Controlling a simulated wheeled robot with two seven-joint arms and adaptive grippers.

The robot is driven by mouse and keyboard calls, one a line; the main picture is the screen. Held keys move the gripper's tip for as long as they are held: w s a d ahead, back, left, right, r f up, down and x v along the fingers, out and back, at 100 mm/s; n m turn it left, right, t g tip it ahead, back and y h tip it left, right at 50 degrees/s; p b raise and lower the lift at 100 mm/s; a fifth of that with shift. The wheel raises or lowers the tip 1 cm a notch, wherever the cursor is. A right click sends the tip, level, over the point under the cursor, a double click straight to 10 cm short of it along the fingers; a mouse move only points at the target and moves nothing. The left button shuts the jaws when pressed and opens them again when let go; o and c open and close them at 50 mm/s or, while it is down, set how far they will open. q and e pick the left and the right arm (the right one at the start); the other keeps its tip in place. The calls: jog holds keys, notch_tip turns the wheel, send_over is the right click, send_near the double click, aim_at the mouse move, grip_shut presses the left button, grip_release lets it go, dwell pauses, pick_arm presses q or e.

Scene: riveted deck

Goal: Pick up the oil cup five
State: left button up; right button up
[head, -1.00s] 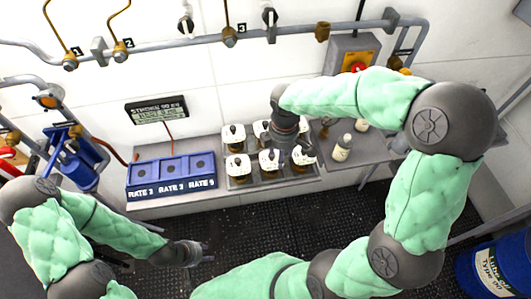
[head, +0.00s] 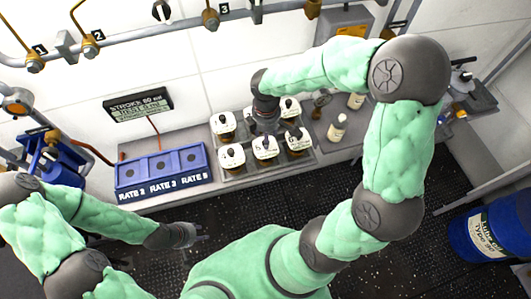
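Several oil cups with white tops and dark knobs stand in two rows in a grey rack (head: 240,178) on the bench. They include a front left cup (head: 231,157), front middle cup (head: 265,148), front right cup (head: 298,141), back left cup (head: 222,122) and back right cup (head: 291,107). I cannot read which is number five. My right gripper (head: 268,127) points down over the middle of the rack, partly covering the back middle cup, close behind the front middle cup. Its fingertips are hard to make out. My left gripper (head: 203,232) is open and empty, low in front of the bench.
A blue box (head: 160,172) with three rate labels sits left of the rack, below a stroke display (head: 138,105). A pale bottle (head: 337,128) stands right of the rack. A blue drum (head: 490,232) is at the lower right. Pipes run along the wall above.

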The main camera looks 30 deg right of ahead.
notch_tip(320, 180, down, 5)
jog(key=shift+w+r+b, duration=0.1)
jog(key=shift+w+b, duration=0.05)
jog(key=shift+b, duration=0.4)
jog(key=shift+a+r, duration=0.1)
jog(key=shift+c, duration=0.3)
grip_shut()
jog(key=shift+r, duration=0.1)
